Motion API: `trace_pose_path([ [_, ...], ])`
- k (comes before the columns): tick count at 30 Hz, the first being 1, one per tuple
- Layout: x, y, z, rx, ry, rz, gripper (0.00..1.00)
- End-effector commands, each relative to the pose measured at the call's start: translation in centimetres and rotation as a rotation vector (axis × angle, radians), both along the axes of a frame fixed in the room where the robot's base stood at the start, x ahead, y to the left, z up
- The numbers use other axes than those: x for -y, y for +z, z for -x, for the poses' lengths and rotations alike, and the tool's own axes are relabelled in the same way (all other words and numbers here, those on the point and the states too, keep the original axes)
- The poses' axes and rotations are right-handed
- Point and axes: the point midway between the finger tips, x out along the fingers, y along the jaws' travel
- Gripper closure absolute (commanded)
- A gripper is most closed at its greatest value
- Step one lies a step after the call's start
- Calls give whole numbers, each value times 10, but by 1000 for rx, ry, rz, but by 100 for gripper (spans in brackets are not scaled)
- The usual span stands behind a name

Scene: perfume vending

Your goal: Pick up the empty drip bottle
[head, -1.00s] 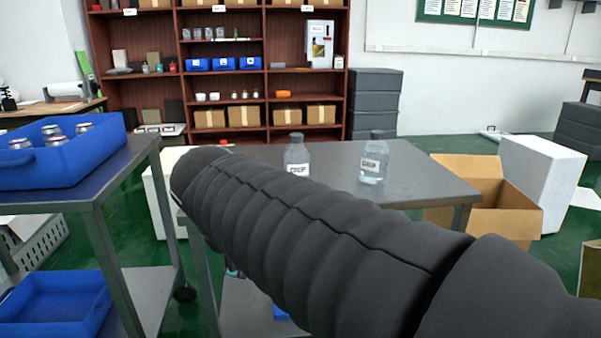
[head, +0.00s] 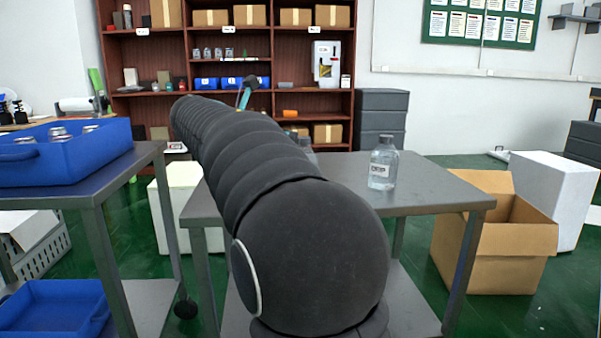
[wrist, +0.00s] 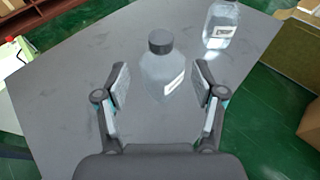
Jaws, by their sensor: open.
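A clear drip bottle (wrist: 162,76) with a dark cap and white label stands on the grey table (wrist: 75,75). In the wrist view it sits ahead of my gripper (wrist: 163,82), between the lines of its two open fingers, with no contact visible. A second labelled bottle (wrist: 221,24) stands farther off to the right, and shows in the head view (head: 382,168) with what looks like clear liquid low in it. The first bottle looks empty, though I cannot be sure. In the head view my arm hides nearly all of it.
A cart at the left holds a blue bin (head: 70,155) with several metal-topped jars. A lower blue tray (head: 55,308) sits below. An open cardboard box (head: 497,235) and a white box (head: 553,195) stand right of the table. A shelf unit (head: 160,45) stands behind.

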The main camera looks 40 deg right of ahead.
Motion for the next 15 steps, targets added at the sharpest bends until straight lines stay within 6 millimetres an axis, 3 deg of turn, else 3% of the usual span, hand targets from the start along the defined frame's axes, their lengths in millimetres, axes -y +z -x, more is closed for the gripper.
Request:
trace_pose_path([
  [6,34,-12,-8,0,-1,-2,31],
  [15,49,-17,-12,2,0,-2,31],
])
